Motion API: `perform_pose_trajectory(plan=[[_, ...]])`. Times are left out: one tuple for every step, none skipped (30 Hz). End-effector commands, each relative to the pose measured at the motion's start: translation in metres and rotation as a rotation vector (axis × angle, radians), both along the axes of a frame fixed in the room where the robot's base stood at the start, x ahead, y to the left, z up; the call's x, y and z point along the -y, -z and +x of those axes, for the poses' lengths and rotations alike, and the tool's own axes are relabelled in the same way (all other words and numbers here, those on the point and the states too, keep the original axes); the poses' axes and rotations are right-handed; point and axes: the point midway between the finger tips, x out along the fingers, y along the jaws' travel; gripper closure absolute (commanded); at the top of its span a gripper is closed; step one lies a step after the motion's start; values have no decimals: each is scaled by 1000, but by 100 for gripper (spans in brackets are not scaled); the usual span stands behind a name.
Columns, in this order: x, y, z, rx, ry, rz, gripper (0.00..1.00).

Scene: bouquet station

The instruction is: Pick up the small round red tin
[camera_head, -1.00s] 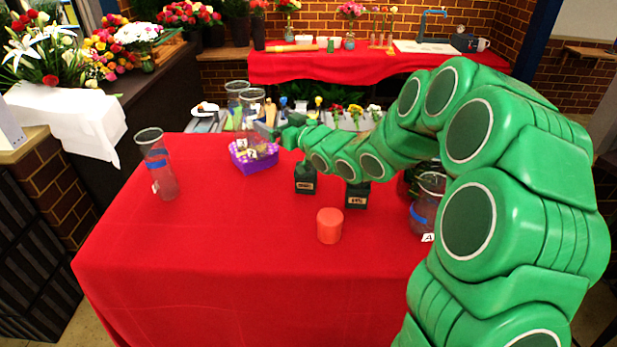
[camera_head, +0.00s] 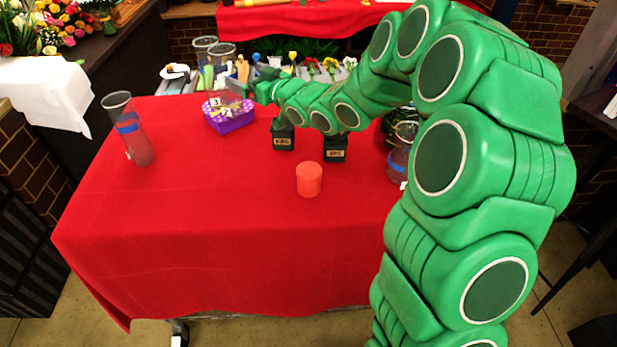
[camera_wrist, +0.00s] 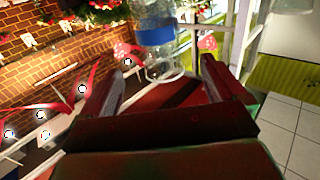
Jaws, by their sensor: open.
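The small round red tin (camera_head: 309,179) stands upright on the red tablecloth, near the middle of the table in the head view. Its top and front side are clear of other things. My green arm arches in from the right, and my gripper (camera_head: 262,90) is above the far part of the table, well behind and left of the tin. In the wrist view my gripper (camera_wrist: 160,90) has its two fingers spread apart with nothing held between them. A clear vessel with a blue band (camera_wrist: 156,35) shows beyond the fingers. The tin does not show in the wrist view.
Two dark labelled blocks (camera_head: 283,136) (camera_head: 335,149) stand behind the tin. A purple basket (camera_head: 230,122) and a blue-banded glass (camera_head: 129,130) stand left. Another glass (camera_head: 400,155) is partly behind my arm. The red table (camera_head: 200,240) is bare in front and left of the tin.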

Motion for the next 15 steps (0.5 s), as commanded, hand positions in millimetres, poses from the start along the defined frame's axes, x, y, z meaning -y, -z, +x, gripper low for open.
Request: perform_pose_trajectory(plan=[[0,0,0,0,0,0,5],[0,0,0,0,0,0,5],[0,0,0,0,0,0,5],[0,0,0,0,0,0,5],[0,0,0,0,0,0,5],[0,0,0,0,0,0,5],[0,0,0,0,0,0,5],[0,-1,0,1,0,1,5],[0,-3,0,1,0,0,5],[0,-5,0,3,0,0,5],[0,-9,0,3,0,0,5],[0,-14,0,5,-1,1,5],[0,-19,0,6,-1,1,5],[0,-24,0,6,-1,2,5],[0,-32,0,6,0,2,5]])
